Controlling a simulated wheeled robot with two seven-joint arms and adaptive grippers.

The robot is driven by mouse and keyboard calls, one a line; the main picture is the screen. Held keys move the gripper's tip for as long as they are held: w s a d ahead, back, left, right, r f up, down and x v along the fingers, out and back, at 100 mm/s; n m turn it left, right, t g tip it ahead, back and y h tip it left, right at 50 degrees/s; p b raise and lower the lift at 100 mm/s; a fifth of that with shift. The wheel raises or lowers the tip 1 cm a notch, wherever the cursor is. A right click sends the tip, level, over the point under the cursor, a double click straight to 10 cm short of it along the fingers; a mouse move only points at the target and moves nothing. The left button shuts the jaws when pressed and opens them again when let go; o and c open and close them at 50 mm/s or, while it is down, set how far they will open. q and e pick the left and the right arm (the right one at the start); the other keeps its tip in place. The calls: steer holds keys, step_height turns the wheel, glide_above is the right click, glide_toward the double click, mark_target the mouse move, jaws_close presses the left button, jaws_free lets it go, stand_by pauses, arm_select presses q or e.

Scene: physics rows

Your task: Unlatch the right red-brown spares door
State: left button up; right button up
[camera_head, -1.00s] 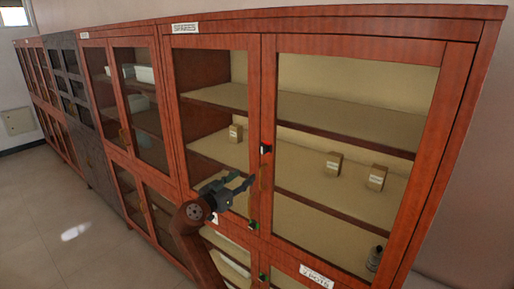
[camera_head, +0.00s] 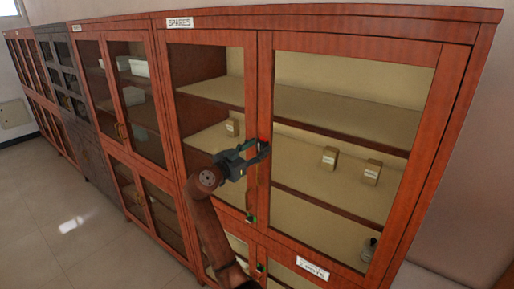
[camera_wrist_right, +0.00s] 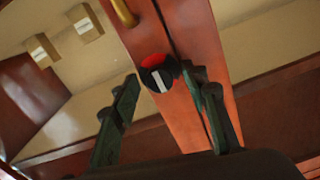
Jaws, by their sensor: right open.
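The right red-brown spares door (camera_head: 265,85) is a glass door in a wooden frame. It looks closed. Its latch knob (camera_wrist_right: 158,72) is round and black with a red patch and a white bar, on the stile near a brass handle (camera_wrist_right: 123,12). In the head view the knob is mostly hidden behind my right gripper (camera_head: 264,149). In the wrist view my right gripper (camera_wrist_right: 165,95) is open, one finger on each side of the knob. I cannot tell whether either finger touches it. My left gripper is not in view.
The left spares door (camera_head: 250,85) stands beside it under the SPARES sign (camera_head: 180,22). Another black and green knob (camera_head: 250,218) sits lower down. Small boxes (camera_head: 371,172) stand on shelves behind the glass. Open floor (camera_head: 70,245) lies at left.

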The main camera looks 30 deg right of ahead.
steer(key=shift+c, duration=0.2)
jaws_close()
stand_by(0.3)
